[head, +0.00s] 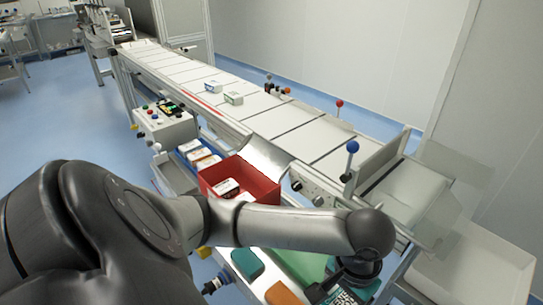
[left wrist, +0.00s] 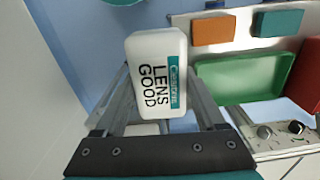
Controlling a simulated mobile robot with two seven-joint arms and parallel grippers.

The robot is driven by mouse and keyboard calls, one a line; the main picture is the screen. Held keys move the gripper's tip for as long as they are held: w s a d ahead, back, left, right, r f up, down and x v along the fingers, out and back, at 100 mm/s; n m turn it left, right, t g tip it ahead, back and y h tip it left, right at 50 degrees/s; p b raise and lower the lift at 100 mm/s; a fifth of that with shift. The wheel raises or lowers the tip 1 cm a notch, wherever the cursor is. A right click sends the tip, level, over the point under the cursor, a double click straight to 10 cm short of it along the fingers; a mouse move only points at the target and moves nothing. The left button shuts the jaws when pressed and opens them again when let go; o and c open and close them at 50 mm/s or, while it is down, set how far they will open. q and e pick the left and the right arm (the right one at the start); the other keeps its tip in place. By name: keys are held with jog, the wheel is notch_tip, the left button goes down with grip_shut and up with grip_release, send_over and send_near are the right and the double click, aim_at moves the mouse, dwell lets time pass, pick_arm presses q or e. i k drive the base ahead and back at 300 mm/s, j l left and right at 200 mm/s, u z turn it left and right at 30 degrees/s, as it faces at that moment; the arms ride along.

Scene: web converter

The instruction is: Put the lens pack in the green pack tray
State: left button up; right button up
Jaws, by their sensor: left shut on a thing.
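The lens pack (left wrist: 155,75) is a white box with dark lettering reading LENS GOOD and a teal label strip. My left gripper (left wrist: 157,88) is shut on it, one finger on each side, and holds it up in the left wrist view. The green pack tray (left wrist: 240,82) lies right of the pack in that view and looks empty where it shows. In the head view the tray (head: 302,264) is partly hidden behind my left forearm and wrist. My left gripper is mostly hidden there below the wrist. My right gripper is not in view.
A red bin (head: 272,186) holding white packs stands beside the green tray. A teal block (head: 247,263) and an orange block (head: 281,293) lie on the tray's other side. The conveyor (head: 290,118) carries small boxes, and a blue-knobbed lever (head: 352,147) rises near the wrist.

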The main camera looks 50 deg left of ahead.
aim_at(307, 257)
jog(key=i+l+u, duration=0.1)
jog(key=u, duration=0.4)
jog(key=i+l+u, duration=0.2)
jog(key=u, duration=0.25)
jog(key=i+l+u, duration=0.15)
jog(key=u, duration=0.35)
jog(key=i+l+u, duration=0.25)
jog(key=l+u, duration=0.3)
jog(key=l, duration=0.1)
